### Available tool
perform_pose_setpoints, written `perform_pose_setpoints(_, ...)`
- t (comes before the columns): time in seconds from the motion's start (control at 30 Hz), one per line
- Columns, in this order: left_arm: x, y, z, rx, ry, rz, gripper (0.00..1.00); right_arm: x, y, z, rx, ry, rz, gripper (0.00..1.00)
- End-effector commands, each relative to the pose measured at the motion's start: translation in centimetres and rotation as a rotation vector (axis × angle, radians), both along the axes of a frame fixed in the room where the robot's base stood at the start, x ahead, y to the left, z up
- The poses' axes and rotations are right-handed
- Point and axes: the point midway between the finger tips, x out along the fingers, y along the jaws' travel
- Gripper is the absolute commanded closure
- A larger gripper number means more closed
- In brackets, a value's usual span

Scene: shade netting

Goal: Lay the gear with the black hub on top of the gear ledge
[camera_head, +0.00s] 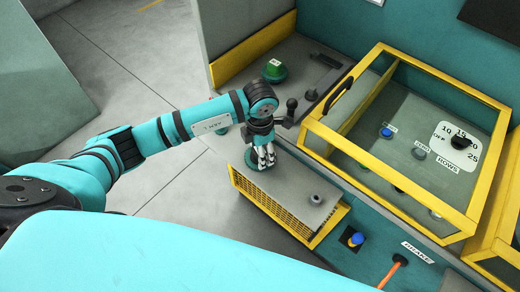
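My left gripper (264,160) comes in from the left and points down over a grey flat top (290,187) with a yellow perforated side. A teal round piece (251,160) shows at the fingertips, partly hidden by them. Its hub is hidden, and I cannot tell whether the fingers grip it or whether it touches the surface. A green round piece (273,72) with a pale label sits on the dark grey shelf (300,55) farther back. I cannot tell for sure which surface is the gear ledge. My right gripper is not in view.
A short grey peg (316,198) stands on the flat top's right part. A yellow-framed clear cover (380,183) with a black handle stands to the right over knobs and a dial. A blue button (356,239) and an orange lever (394,271) are at the front.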

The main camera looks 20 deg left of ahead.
Motion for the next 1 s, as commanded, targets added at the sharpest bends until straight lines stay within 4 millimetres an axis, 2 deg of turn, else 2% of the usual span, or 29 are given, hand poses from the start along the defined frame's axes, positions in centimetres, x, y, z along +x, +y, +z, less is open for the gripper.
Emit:
perform_pose_setpoints(0.17,0.2,0.0,2.6,0.000,-0.008,-0.001,0.39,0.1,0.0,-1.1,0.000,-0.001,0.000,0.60)
perform_pose_setpoints(0.43,0.2,0.0,8.4,0.000,-0.008,-0.001,0.39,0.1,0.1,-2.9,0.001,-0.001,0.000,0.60)
perform_pose_setpoints(0.6,0.1,0.0,10.9,-0.001,-0.004,0.000,0.39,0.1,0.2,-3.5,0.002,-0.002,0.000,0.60)
perform_pose_setpoints(0.77,0.0,0.0,12.0,0.000,-0.001,-0.001,0.39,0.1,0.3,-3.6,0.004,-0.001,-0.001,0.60)
perform_pose_setpoints(1.0,0.0,0.0,12.1,0.000,0.000,-0.001,0.39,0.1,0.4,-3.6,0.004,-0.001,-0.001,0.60)
